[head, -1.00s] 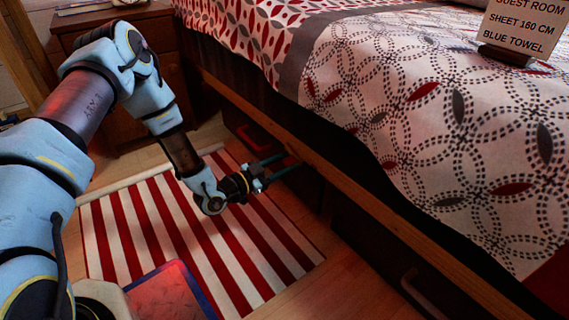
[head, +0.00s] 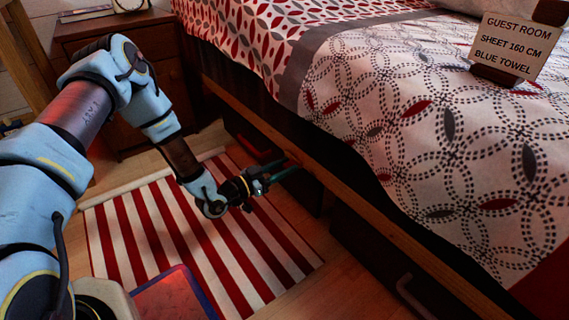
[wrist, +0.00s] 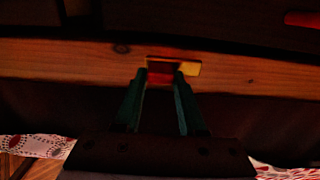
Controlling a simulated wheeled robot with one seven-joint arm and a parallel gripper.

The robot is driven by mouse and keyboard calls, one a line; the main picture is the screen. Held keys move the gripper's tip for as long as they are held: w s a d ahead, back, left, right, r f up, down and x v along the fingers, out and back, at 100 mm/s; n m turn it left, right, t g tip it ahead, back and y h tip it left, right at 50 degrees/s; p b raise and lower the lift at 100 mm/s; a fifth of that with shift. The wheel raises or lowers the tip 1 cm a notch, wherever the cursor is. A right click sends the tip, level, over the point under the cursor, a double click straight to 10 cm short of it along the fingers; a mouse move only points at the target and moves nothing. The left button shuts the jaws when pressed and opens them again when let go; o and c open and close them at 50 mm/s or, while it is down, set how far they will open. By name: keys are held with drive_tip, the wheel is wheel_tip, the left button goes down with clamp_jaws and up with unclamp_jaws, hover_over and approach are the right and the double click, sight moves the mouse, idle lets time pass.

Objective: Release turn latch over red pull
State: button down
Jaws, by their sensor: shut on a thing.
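The turn latch (wrist: 160,77) is a small reddish-brown block on the wooden bed rail, with a yellow patch (wrist: 190,68) behind it. My gripper (head: 291,169) reaches the rail from the left in the head view. In the wrist view my gripper (wrist: 160,73) has its two green fingers on either side of the latch, shut on it. The red pull (head: 256,149) is on the dark drawer front under the rail. It also shows at the upper right in the wrist view (wrist: 303,19), apart from my fingers. The latch is mostly hidden by my fingers in the head view.
The wooden bed rail (head: 375,213) runs along the bed beneath the patterned bedspread (head: 400,110). Another drawer with a grey handle (head: 415,298) is at the lower right. A striped rug (head: 200,240) lies under my arm. A nightstand (head: 150,60) stands behind. A sign (head: 508,47) stands on the bed.

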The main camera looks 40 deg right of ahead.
drive_tip(key=shift+c, duration=2.4)
unclamp_jaws()
drive_tip(key=a+p, duration=0.3)
drive_tip(key=a, duration=0.7)
drive_tip(key=shift+w+a+p, duration=0.3)
drive_tip(key=shift+a, duration=0.1)
